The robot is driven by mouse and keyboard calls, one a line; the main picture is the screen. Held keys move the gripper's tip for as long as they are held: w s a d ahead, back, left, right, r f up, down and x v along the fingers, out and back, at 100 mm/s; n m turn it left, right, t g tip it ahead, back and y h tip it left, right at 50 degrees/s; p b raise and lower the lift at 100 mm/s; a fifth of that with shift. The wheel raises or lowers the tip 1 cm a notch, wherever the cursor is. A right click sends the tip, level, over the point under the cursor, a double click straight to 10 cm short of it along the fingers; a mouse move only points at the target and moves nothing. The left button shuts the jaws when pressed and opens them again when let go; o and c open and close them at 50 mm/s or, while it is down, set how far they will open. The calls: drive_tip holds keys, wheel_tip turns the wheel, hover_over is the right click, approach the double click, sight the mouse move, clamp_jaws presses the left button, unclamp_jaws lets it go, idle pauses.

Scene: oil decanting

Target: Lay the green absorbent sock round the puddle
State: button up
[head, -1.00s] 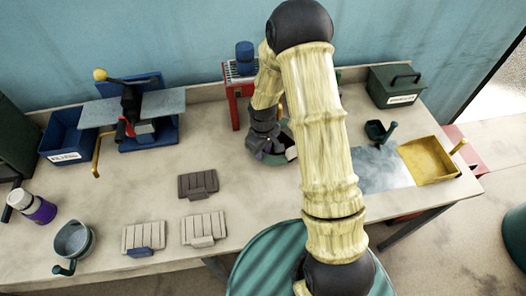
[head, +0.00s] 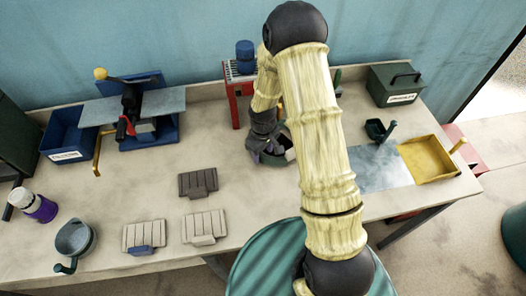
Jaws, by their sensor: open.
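My gripper (head: 263,153) is small in the head view, in the middle of the bench, low beside a dark green rounded thing (head: 284,158). That thing is partly hidden by my gripper and arm, and I cannot tell whether it is the absorbent sock. My gripper's jaws are open; whether they touch it is unclear. No puddle can be made out for certain. A shiny grey-blue rectangular patch (head: 385,172) lies right of my arm. My forearm covers part of the bench.
A yellow tray (head: 447,172) and a dark green scoop (head: 376,131) are at right, with a green lidded box (head: 396,84) behind. Several slatted blocks (head: 198,184) lie left of centre. A blue bin (head: 68,138), a grey cup (head: 74,238) and a purple bottle (head: 40,208) stand left.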

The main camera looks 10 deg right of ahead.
wheel_tip(320, 180, up, 12)
drive_tip(key=b, duration=0.2)
idle(0.4)
idle(0.4)
drive_tip(key=s+d+r+m+t, duration=0.1)
drive_tip(key=s+d+r+m, duration=0.1)
drive_tip(key=s, duration=0.5)
drive_tip(key=s+d+r+m+t, duration=0.1)
drive_tip(key=s+d+r+m, duration=0.1)
drive_tip(key=s+r+m, duration=0.3)
drive_tip(key=shift+s+d+t, duration=0.3)
drive_tip(key=shift+s, duration=0.75)
drive_tip(key=shift+d, duration=0.15)
